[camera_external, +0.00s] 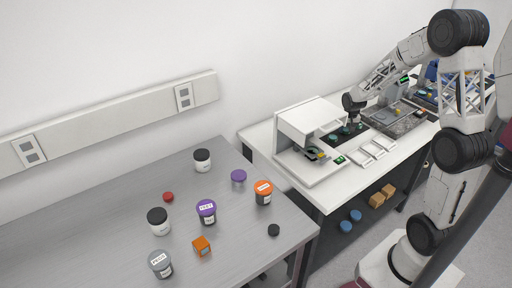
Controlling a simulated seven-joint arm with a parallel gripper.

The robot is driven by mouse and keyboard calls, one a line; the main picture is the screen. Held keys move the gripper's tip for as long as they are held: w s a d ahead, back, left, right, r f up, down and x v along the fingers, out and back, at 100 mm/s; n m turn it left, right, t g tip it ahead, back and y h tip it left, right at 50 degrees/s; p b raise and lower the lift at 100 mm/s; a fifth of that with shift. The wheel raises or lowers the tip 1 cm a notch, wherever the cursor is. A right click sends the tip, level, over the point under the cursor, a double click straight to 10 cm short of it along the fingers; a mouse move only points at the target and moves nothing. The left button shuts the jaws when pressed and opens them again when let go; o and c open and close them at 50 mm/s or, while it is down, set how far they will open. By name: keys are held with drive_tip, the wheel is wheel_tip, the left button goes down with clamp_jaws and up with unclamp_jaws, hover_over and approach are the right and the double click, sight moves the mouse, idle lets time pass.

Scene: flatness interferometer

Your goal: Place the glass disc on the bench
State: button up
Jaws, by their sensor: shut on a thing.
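My gripper (352,122) is above the white bench (318,188), low over the black mat (343,138). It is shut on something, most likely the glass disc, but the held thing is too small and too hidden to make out. Small teal round pieces (332,138) show on the black mat just below and to the left of my gripper. I cannot tell whether the held thing touches the mat.
A white boxy instrument (312,122) with an open front stands left of the mat. White trays (372,152) lie in front, and a grey stone plate (400,120) is to the right. A separate steel table (105,215) holds several jars.

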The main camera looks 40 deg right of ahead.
sight(347, 131)
drive_tip(key=shift+f, duration=0.15)
drive_tip(key=o, duration=1.1)
drive_tip(key=shift+c, duration=0.2)
drive_tip(key=shift+s+a+r, duration=0.15)
drive_tip(key=shift+s+r, duration=0.05)
drive_tip(key=shift+r, duration=1.7)
drive_tip(key=shift+s+a+r, duration=0.1)
drive_tip(key=shift+s+r, duration=0.05)
drive_tip(key=shift+r, duration=1.75)
